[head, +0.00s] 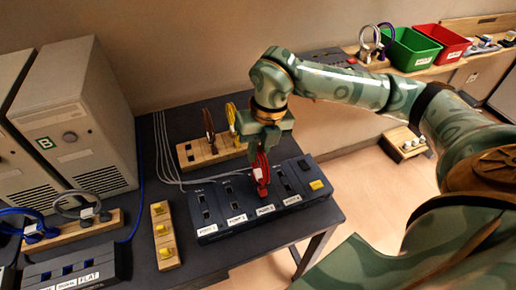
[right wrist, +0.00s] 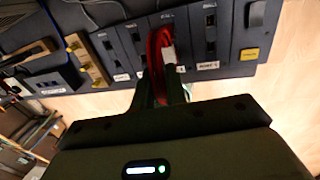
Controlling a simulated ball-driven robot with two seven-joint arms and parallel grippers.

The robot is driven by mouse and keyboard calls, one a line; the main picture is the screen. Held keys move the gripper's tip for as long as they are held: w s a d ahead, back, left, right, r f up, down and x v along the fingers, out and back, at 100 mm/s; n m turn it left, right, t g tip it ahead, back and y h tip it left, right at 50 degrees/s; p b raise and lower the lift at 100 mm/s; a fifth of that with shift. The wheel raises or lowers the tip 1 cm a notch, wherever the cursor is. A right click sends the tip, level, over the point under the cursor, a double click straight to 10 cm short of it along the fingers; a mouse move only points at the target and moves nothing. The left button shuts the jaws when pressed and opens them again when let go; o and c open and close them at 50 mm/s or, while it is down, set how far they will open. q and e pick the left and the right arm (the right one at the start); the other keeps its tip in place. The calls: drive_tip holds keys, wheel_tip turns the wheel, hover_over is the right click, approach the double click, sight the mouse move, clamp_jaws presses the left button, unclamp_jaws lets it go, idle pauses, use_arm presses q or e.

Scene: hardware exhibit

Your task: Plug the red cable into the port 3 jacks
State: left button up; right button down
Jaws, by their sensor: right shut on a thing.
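The red cable (head: 261,172) is a loop with a pale tag, held upright in my right gripper (head: 264,143). It also shows between the fingers in the right wrist view (right wrist: 155,50). The dark port box (head: 222,205) stands on the table with labelled columns of jacks. The lower end of the red cable is at the port 3 column, just above its label (head: 265,210). The cable and fingers cover the port 3 jacks, so I cannot tell whether the plugs are seated. My left gripper is not in view.
A wooden rack (head: 187,157) behind the box holds a dark red cable (head: 209,128) and a yellow cable (head: 231,114). A wooden block with yellow jacks (head: 164,235) lies left of the box. Grey computer towers (head: 85,120) stand further left. The table's right edge is close to the box.

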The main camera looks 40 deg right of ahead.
drive_tip(key=shift+f, duration=0.35)
idle(0.4)
idle(0.7)
drive_tip(key=shift+f, duration=0.35)
idle(0.5)
drive_tip(key=c, duration=0.7)
unclamp_jaws()
drive_tip(key=shift+r, duration=0.1)
wheel_tip(320, 180, up, 7)
drive_tip(key=d+p, duration=0.1)
drive_tip(key=p, duration=0.5)
drive_tip(key=shift+s+r, duration=0.15)
drive_tip(key=shift+s, duration=0.05)
